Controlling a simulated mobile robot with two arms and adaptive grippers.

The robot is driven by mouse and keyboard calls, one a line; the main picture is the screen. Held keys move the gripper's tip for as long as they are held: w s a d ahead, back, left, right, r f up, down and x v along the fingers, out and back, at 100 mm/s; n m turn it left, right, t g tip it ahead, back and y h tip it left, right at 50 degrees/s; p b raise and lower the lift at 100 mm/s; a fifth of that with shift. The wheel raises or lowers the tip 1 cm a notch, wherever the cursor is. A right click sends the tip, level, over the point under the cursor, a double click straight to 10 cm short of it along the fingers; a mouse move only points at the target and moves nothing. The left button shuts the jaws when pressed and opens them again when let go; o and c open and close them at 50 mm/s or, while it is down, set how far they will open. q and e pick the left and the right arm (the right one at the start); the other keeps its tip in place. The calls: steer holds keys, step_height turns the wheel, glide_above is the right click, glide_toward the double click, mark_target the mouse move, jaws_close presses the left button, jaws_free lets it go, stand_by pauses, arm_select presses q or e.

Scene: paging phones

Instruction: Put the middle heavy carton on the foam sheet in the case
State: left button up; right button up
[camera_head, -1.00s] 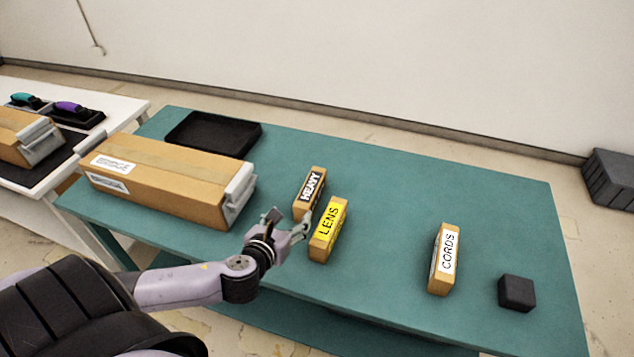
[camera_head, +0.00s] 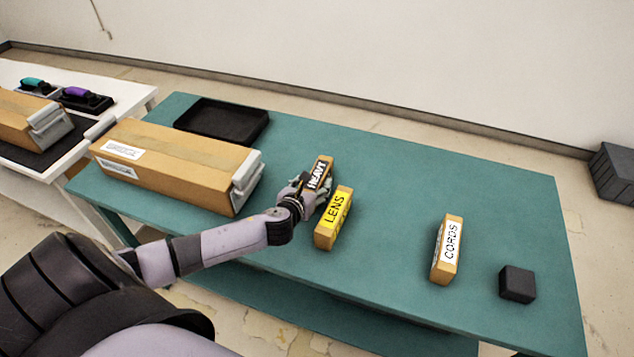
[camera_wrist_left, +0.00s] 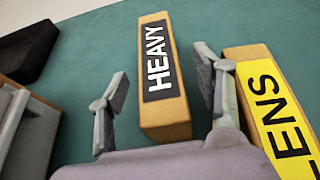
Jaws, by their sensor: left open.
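The heavy carton (camera_head: 318,176) is a small tan box with a black HEAVY label, standing on the green table (camera_head: 400,190) behind the yellow-labelled LENS carton (camera_head: 333,218). My left gripper (camera_head: 312,190) is at the heavy carton. In the left wrist view the heavy carton (camera_wrist_left: 163,80) lies ahead between the open fingers (camera_wrist_left: 160,90), with a gap on its left side. The right finger sits between it and the LENS carton (camera_wrist_left: 275,105). I cannot make out a case or foam sheet for certain. My right gripper is not in view.
A CORDS carton (camera_head: 446,250) and a black block (camera_head: 517,284) stand to the right. A long cardboard box (camera_head: 175,165) and a black tray (camera_head: 222,120) are on the left. The table's back middle is clear. A white table (camera_head: 75,75) stands further left.

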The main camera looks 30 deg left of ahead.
mark_target(316, 178)
arm_select(q)
steer(key=shift+r+x, duration=0.15)
steer(key=shift+x, duration=1)
steer(key=shift+r+x, duration=0.15)
steer(key=shift+x, duration=0.95)
steer(key=shift+w+a, duration=0.1)
jaws_close()
steer(key=shift+w+r, duration=0.1)
steer(key=shift+r, duration=0.1)
